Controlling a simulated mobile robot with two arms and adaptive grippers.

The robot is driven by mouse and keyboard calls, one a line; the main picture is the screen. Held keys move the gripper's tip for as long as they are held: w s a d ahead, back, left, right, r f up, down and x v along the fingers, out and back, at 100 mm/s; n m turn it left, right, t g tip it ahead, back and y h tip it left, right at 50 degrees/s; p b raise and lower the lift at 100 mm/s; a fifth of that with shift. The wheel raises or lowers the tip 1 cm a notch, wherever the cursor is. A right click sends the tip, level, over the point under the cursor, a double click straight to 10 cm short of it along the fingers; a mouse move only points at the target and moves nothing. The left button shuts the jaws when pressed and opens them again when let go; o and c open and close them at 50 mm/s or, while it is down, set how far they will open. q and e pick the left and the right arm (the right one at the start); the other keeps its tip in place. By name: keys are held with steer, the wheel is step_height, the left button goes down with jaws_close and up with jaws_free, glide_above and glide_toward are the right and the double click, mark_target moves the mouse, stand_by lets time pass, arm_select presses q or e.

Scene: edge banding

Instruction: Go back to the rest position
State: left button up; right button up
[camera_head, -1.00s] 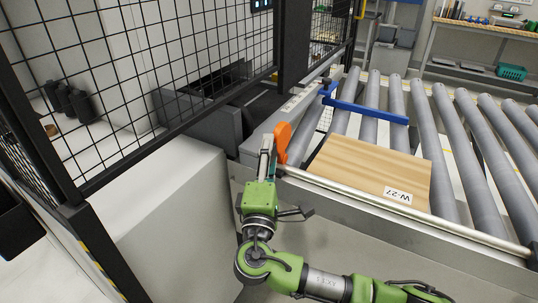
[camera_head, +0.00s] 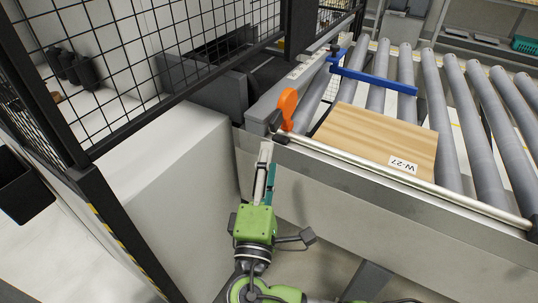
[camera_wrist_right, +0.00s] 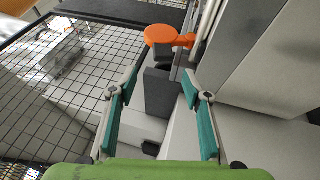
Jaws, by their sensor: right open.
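My right gripper (camera_head: 264,168) is green with teal-lined fingers. In the head view it is in front of the conveyor's near side, below the orange paddle (camera_head: 288,108), and apart from it. In the right wrist view my right gripper (camera_wrist_right: 160,112) has its fingers spread wide with nothing held between them. The orange paddle also shows at the top of that view (camera_wrist_right: 162,35), beyond the fingers. My left gripper is not in view.
A wooden panel (camera_head: 385,137) labelled W-27 lies on the roller conveyor (camera_head: 455,115), near a blue bar (camera_head: 375,80). A black mesh fence (camera_head: 130,60) and a pale cabinet (camera_head: 180,180) stand to the left. The floor in front of the conveyor is partly clear.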

stand_by(0.3)
